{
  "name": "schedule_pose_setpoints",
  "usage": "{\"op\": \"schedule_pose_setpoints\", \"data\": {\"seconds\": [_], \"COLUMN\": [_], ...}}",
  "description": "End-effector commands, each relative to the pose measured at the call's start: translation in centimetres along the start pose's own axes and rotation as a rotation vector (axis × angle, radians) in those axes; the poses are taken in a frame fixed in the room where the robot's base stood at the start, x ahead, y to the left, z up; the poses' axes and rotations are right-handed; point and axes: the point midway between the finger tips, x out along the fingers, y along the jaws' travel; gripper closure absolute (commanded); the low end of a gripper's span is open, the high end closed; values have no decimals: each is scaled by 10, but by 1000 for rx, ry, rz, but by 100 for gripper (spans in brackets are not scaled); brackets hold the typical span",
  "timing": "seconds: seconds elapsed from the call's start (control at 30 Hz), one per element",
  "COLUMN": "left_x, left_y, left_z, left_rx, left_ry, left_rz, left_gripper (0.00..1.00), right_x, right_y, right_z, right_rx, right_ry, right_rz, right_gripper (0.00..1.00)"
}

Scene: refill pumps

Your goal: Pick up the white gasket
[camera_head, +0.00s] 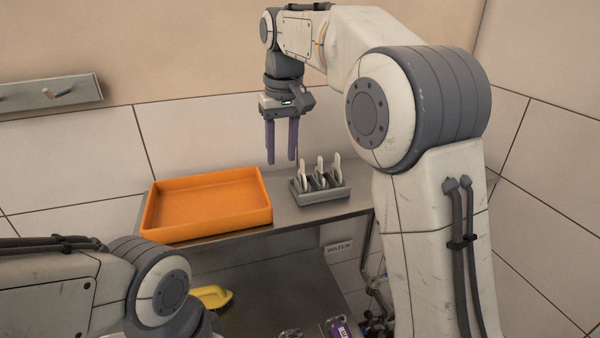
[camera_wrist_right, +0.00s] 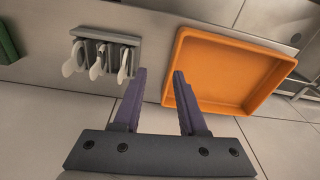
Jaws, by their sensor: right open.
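A grey rack (camera_head: 325,195) on the metal shelf holds three white, flat pieces standing upright side by side: one at the left (camera_head: 303,172), one in the middle (camera_head: 320,167) and one at the right (camera_head: 337,162). I cannot tell which is the white gasket. The rack (camera_wrist_right: 106,36) and the white pieces (camera_wrist_right: 98,66) also show in the right wrist view. My right gripper (camera_head: 282,161) points down, open and empty, above and left of the rack. Its purple fingers (camera_wrist_right: 160,72) show apart in the wrist view. My left gripper is out of view.
An orange tray (camera_head: 208,236) stands empty left of the rack on the shelf. A yellow object (camera_head: 212,297) and a purple item lie lower down. A wall rail (camera_head: 50,97) with pegs is at the far left. A green object (camera_wrist_right: 8,42) shows at the wrist view's edge.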

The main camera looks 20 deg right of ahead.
Motion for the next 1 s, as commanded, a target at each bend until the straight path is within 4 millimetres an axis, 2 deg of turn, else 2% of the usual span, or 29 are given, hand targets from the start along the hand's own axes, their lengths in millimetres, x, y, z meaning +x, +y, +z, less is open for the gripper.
{"op": "schedule_pose_setpoints", "data": {"seconds": [0.03, 0.1, 0.27, 0.5, 0.67, 0.83, 1.0], "left_x": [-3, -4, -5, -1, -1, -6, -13], "left_y": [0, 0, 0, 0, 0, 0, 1], "left_z": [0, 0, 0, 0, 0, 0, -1], "left_rx": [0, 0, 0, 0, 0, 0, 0], "left_ry": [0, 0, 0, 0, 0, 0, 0], "left_rz": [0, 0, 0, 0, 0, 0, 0], "left_gripper": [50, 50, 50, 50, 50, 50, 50], "right_x": [-7, -14, -19, 13, 29, 42, 68], "right_y": [18, 34, 54, 57, 58, 61, 65], "right_z": [-12, -21, -29, -30, -30, -30, -31], "right_rx": [33, 64, 100, 103, 102, 103, 102], "right_ry": [5, 9, 12, 11, 14, 12, 12], "right_rz": [8, 16, 26, 27, 27, 27, 26], "right_gripper": [59, 59, 59, 59, 59, 59, 59]}}
